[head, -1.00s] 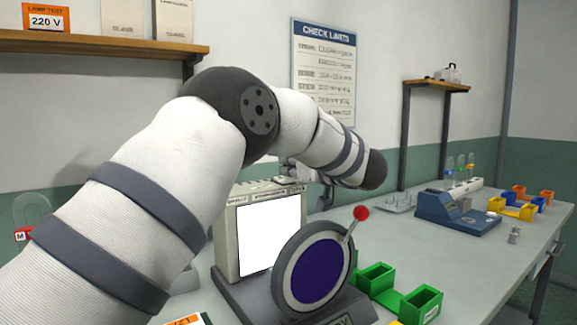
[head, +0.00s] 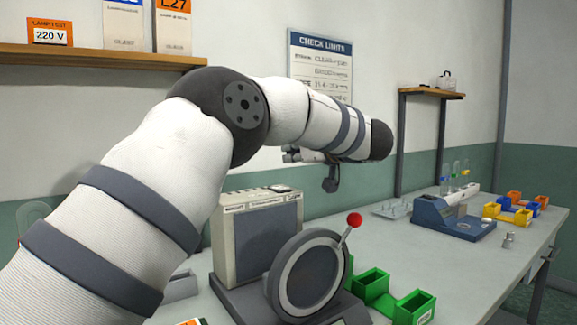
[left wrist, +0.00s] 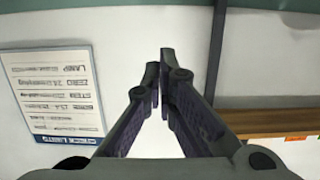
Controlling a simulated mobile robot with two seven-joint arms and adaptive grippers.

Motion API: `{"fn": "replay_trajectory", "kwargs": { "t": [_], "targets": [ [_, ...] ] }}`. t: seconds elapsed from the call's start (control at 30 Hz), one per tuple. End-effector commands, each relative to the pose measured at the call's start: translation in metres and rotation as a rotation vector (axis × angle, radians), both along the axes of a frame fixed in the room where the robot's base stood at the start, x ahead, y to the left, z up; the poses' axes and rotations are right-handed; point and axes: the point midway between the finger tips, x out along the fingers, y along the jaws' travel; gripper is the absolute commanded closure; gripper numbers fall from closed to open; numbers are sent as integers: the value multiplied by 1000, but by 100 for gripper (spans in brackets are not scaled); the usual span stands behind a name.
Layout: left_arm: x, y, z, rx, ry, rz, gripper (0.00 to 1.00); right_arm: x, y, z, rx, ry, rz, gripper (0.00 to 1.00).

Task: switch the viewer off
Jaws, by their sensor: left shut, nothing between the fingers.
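The viewer (head: 262,238) is a beige box with a dark grey, unlit screen and small parts along its top edge. In front of it stands a round dark disc in a grey ring (head: 309,275), with a lever ending in a red ball (head: 354,219). My left gripper (head: 330,184) is partly hidden under my forearm, above and to the right of the viewer, apart from it. In the left wrist view its fingers (left wrist: 160,88) are together and empty, facing the wall. My right gripper is not in view.
Green bins (head: 372,282) stand right of the disc. A blue device (head: 452,217) and coloured bins (head: 515,208) are farther right on the table. A wooden shelf (head: 95,57) and a check limits poster (head: 320,65) are on the wall. The table's middle is clear.

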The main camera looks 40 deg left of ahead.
Motion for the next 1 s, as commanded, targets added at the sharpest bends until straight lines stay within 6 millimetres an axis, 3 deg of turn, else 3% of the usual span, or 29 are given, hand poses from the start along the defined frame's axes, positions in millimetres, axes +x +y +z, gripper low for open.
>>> {"fn": "replay_trajectory", "kwargs": {
  "t": [0.03,0.2,0.33,1.0],
  "targets": [
    [1,-10,-6,1,17,0,100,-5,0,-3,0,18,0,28],
    [-8,-43,4,0,19,2,100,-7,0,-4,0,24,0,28],
    [-12,-58,11,0,18,2,100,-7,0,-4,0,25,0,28],
    [-14,-64,14,0,18,3,100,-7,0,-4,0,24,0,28]
  ]
}}
